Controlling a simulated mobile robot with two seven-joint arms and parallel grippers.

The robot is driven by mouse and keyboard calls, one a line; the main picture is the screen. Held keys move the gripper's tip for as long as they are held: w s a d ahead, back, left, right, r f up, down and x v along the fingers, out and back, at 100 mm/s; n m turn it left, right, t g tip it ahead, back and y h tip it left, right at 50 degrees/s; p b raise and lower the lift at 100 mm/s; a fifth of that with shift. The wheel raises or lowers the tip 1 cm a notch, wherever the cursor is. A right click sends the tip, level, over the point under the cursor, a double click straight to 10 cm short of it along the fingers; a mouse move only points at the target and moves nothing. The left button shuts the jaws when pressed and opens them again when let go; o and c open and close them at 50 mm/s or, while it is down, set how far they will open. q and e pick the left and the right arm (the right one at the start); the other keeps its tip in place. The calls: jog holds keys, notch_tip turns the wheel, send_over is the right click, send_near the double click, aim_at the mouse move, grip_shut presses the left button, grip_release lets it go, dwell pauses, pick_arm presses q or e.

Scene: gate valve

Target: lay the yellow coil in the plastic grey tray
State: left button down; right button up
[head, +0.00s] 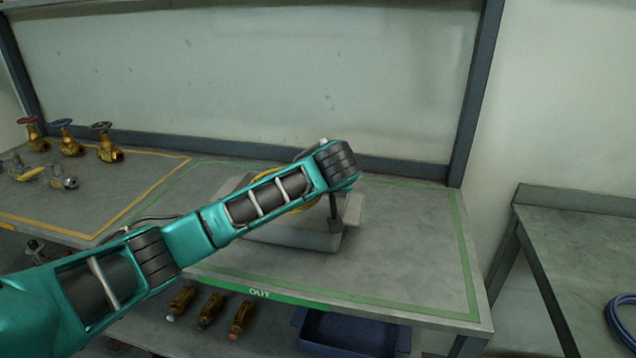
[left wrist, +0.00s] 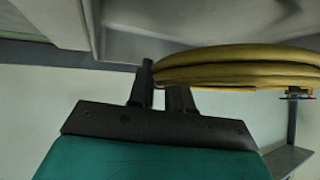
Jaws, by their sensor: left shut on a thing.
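The grey plastic tray (head: 285,236) stands on the bench inside the green outline, partly hidden behind my left arm. In the left wrist view the coil (left wrist: 245,70) is a bundle of several thick yellow loops reaching right from the fingers. Whether the coil touches the tray floor is hidden. My right gripper is not in view.
Brass valves with handwheels (head: 71,140) stand in the yellow-outlined area at left. The bench right of the tray (head: 410,235) is clear. Brass bottle-like parts (head: 210,312) and a blue bin (head: 350,334) sit on the lower shelf. A blue coil (head: 625,322) lies on the right-hand table.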

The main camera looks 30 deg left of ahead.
pick_arm(q)
jog(key=c, duration=1)
grip_release()
jog(key=shift+o, duration=0.2)
jog(key=p+v, duration=0.1)
jog(key=v, duration=1.2)
